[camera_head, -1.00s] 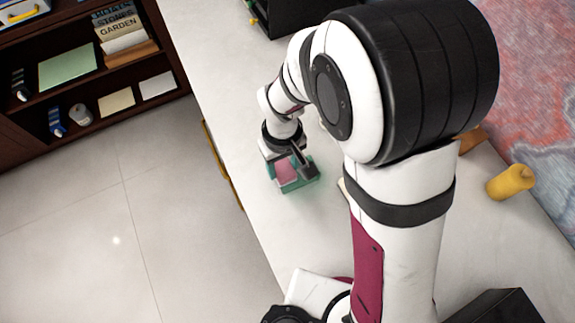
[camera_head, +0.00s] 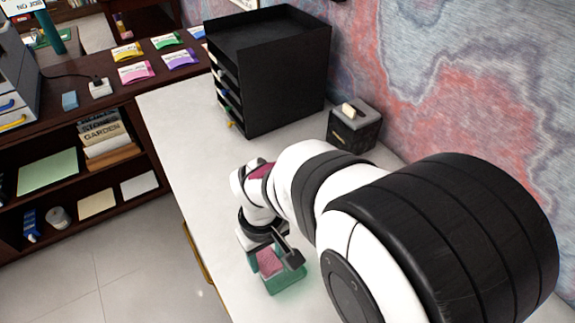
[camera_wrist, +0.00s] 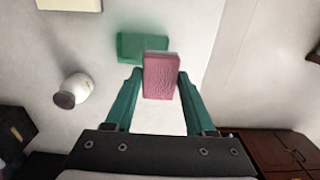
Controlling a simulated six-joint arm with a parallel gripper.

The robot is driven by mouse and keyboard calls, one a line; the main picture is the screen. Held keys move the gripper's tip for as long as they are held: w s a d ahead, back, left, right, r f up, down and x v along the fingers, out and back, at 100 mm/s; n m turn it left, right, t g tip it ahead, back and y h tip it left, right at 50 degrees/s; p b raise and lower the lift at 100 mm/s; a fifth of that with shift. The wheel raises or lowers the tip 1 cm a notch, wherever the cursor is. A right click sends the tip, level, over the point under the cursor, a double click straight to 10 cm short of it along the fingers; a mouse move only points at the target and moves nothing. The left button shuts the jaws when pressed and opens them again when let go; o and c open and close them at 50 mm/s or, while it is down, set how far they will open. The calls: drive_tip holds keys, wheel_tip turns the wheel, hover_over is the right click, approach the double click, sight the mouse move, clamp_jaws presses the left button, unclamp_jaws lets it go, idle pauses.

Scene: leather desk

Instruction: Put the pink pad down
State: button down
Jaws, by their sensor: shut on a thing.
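The pink pad (camera_wrist: 161,78) is a small textured block between the two green fingers of my gripper (camera_wrist: 159,76), which is shut on it. Its far end sticks out past the fingertips and overlaps the view of a green rectangular thing (camera_wrist: 130,47) beyond it. I cannot tell whether the pad touches that thing or the desk. In the head view the pink pad (camera_head: 268,262) shows at my gripper (camera_head: 270,265), low over the white desktop (camera_head: 180,130), with green around it. My arm hides part of this area.
A black tray rack (camera_head: 285,80) and a dark box (camera_head: 353,126) stand toward the back of the desk. A dark shelf (camera_head: 75,150) holds books and papers at left. In the wrist view a white rounded object (camera_wrist: 74,88) lies at left. Bare desktop surrounds the green thing.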

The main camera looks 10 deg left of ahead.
drive_tip(key=w+d, duration=0.5)
drive_tip(key=w, duration=0.7)
drive_tip(key=a+f, duration=0.2)
drive_tip(key=a, duration=0.1)
drive_tip(key=a+f, duration=0.2)
drive_tip(key=a, duration=0.2)
drive_tip(key=a+f, duration=0.2)
drive_tip(key=a, duration=0.2)
drive_tip(key=shift+s+f, duration=0.25)
drive_tip(key=shift+s, duration=0.1)
drive_tip(key=shift+a+f, duration=0.15)
drive_tip(key=shift+f, duration=0.95)
drive_tip(key=shift+a+f, duration=0.1)
drive_tip(key=shift+f, duration=0.95)
drive_tip(key=shift+f, duration=0.1)
drive_tip(key=shift+c, duration=1.2)
unclamp_jaws()
